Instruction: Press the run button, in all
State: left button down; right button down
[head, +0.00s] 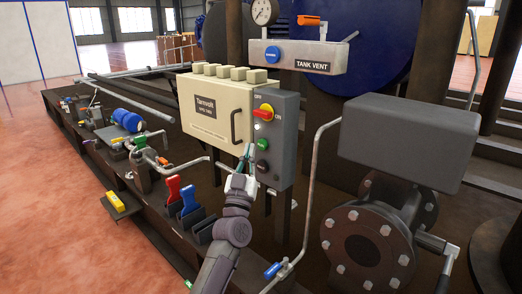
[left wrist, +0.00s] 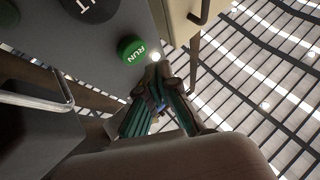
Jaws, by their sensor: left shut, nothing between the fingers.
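The green run button (head: 263,144) is on the front of a grey control box (head: 285,130), below a red and yellow rotary switch (head: 263,112). In the left wrist view the run button (left wrist: 131,48) reads RUN. My left gripper (head: 246,152) is shut and empty, just left of the button in the head view. Its fingertips (left wrist: 158,76) show below and right of the button in the left wrist view. I see no finger over the button; whether they touch the panel I cannot tell. My right gripper is out of view.
A dark button (head: 262,165) sits below the run button. A cream Tarnvolt cabinet (head: 205,110) with a handle adjoins the grey box on the left. A bent pipe (head: 310,190) and a flanged valve (head: 365,245) stand to the right.

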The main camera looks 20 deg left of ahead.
pick_arm(q)
jog(key=shift+w+d, duration=0.2)
jog(key=shift+w, duration=0.3)
dwell(1.2)
jog(key=shift+w+d, duration=0.15)
jog(key=shift+w, duration=0.25)
jog(key=shift+w+d, duration=0.15)
jog(key=shift+w, duration=0.3)
dwell(0.6)
jog(key=shift+s+a+p, duration=0.3)
jog(key=shift+s+p, duration=0.35)
jog(key=shift+s, duration=0.2)
